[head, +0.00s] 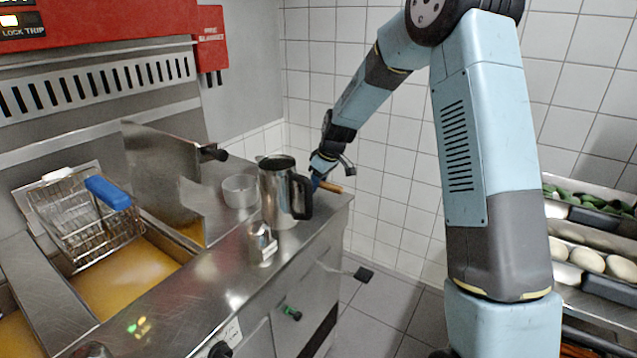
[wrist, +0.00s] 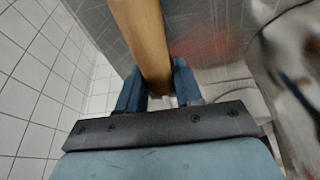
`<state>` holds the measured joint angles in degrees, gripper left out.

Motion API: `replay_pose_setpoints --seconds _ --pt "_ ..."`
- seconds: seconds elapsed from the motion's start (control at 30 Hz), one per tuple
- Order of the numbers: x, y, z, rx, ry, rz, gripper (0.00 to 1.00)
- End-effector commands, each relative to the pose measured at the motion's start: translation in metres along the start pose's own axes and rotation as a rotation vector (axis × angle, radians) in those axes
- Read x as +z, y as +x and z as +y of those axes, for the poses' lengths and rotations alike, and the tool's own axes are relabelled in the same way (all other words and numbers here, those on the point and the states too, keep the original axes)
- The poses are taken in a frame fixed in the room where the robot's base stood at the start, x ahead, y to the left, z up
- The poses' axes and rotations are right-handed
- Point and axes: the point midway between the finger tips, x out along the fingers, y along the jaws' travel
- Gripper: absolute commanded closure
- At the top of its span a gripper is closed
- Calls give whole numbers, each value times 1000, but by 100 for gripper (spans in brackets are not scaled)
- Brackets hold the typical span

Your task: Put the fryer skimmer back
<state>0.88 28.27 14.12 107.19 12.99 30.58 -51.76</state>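A brown wooden handle, which I take to be the fryer skimmer's (head: 331,187), shows at the far right end of the steel counter, beside the metal jug. In the wrist view the handle (wrist: 143,40) runs from the top edge down between the two blue fingers. My gripper (head: 317,181) is low over that counter end, and in the wrist view its fingers (wrist: 158,92) sit close on both sides of the handle, seemingly shut on it. The skimmer's head cannot be made out in either view.
A steel jug (head: 279,192) with a black handle stands just left of my gripper. A clear round container (head: 240,190) and a small metal shaker (head: 262,244) are near it. The fryer with oil (head: 125,280) and a wire basket (head: 85,220) is left. A tiled wall (head: 390,205) rises behind.

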Motion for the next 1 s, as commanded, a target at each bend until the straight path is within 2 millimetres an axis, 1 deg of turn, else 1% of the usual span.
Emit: replay_pose_setpoints --seconds 0.03,0.2,0.27,0.57,0.67,0.77,1.0 --pt "0 0 0 0 0 0 60" --pt "0 0 0 0 0 0 44" --pt "0 0 0 0 0 0 39" --pt "0 -3 0 0 0 0 39" --pt "0 -12 1 1 0 1 39" --pt "0 -27 1 3 1 1 39" --pt "0 -75 1 3 1 2 39"
